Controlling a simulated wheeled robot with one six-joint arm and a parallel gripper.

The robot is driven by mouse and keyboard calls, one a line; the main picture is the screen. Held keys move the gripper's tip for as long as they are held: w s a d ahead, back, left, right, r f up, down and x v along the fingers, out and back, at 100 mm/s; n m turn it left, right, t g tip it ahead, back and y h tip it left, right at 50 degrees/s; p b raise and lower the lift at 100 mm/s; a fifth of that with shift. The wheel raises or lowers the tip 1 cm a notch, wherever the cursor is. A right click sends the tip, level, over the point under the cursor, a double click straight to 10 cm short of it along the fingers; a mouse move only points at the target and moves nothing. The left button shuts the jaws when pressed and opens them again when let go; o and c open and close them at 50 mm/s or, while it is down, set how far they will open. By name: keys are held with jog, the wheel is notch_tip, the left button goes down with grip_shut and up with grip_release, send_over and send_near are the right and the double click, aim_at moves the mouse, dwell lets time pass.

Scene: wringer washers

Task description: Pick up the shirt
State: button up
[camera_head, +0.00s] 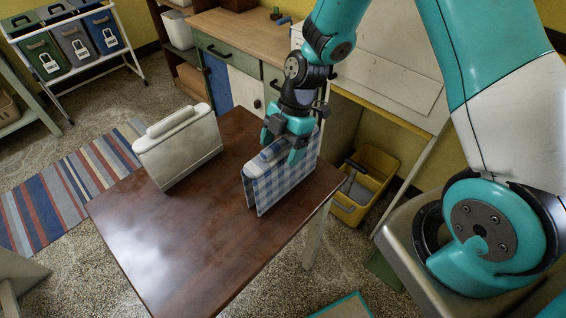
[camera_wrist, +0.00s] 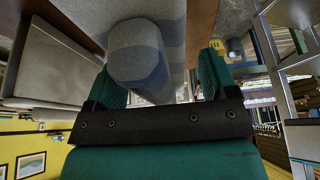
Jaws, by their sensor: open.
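The shirt, a blue-and-white checked folded piece (camera_head: 270,186), stands upright on the brown table (camera_head: 190,250), near its right edge. A rounded grey-blue ridge runs along its top. My gripper (camera_head: 282,148) points down over the shirt, its teal fingers open on either side of the ridge. In the wrist view the ridge (camera_wrist: 140,55) lies between the two fingers, with a gap visible at the right finger. Whether the left finger touches it I cannot tell. The shirt's lower part is hidden in the wrist view.
A white upright piece with a similar ridge (camera_head: 180,147) stands on the table to the left. A yellow bin (camera_head: 378,176) is on the floor beyond the table's right side. A wooden-topped cabinet (camera_head: 235,38) is behind. The table's front is clear.

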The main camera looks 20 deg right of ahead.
jog(key=shift+f, duration=0.25)
jog(key=shift+r, duration=0.1)
grip_shut()
